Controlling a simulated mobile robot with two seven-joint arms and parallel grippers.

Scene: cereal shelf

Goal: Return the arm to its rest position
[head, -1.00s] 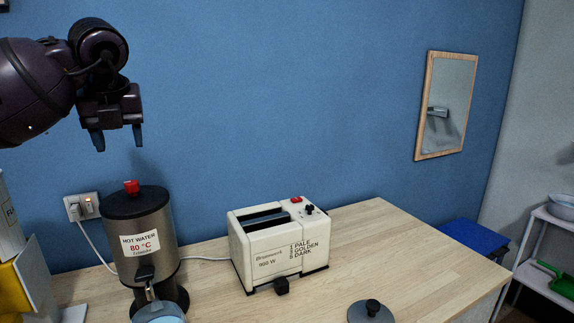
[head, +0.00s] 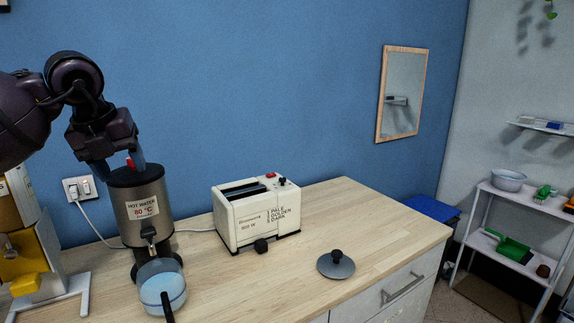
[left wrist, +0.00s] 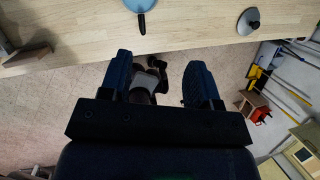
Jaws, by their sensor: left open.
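My left gripper (head: 117,160) is at the upper left of the head view, pointing down. Its two dark blue fingers overlap the top of the hot water dispenser (head: 142,208) in the picture. In the left wrist view my left gripper (left wrist: 160,80) has its fingers spread wide, with nothing held between them. The floor and the counter's edge show beyond the fingers there, so it looks clear of the dispenser. My right gripper does not show in the head view.
A glass pot of bluish liquid (head: 160,283) stands by the dispenser. A white toaster (head: 256,213) and a grey lid (head: 336,265) sit on the wooden counter (head: 230,290). A yellow and grey machine (head: 45,250) is at left. A white shelf rack (head: 508,222) stands at right.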

